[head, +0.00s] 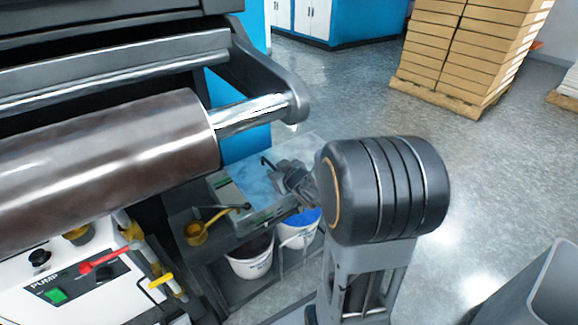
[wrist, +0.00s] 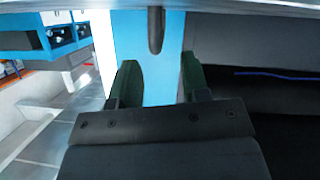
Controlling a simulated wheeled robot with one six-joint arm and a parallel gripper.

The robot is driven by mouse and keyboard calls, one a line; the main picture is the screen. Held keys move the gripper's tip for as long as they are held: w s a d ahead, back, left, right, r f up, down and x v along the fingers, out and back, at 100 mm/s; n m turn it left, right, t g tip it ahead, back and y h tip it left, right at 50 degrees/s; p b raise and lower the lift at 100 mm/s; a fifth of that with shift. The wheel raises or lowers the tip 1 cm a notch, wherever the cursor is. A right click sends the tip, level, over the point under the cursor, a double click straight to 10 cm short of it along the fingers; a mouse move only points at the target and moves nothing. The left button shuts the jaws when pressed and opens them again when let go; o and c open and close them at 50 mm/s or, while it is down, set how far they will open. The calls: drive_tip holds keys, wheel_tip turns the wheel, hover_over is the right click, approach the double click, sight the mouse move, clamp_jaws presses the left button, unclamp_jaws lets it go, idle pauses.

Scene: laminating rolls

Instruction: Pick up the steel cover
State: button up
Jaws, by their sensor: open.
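A shiny pale steel surface that looks like the steel cover (head: 256,187) lies on the low bench beside the machine in the head view, with a thin dark hooked piece above it. My gripper (head: 280,172) is right next to it, partly hidden by my own arm. In the wrist view my gripper (wrist: 158,85) is open, its two green-padded fingers apart and nothing between the pads. A dark rounded bar (wrist: 156,30), perhaps a handle, lies ahead between the fingertips below a grey edge. Whether the pads touch it I cannot tell.
The large dark roll (head: 110,145) and its shiny shaft (head: 250,117) stand to the left of my arm. A yellow ladle (head: 197,233), a white bucket (head: 250,262) and a bucket with blue contents (head: 300,230) are close below. Stacked cartons (head: 450,45) stand far back; the floor between is clear.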

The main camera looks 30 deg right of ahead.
sight(273, 166)
drive_tip(key=b+x, duration=0.2)
drive_tip(key=x, duration=0.1)
drive_tip(key=shift+w+d+f, duration=0.1)
drive_tip(key=shift+w+f, duration=0.15)
drive_tip(key=shift+f, duration=0.05)
drive_tip(key=shift+w+f, duration=0.1)
drive_tip(key=shift+w, duration=0.55)
clamp_jaws()
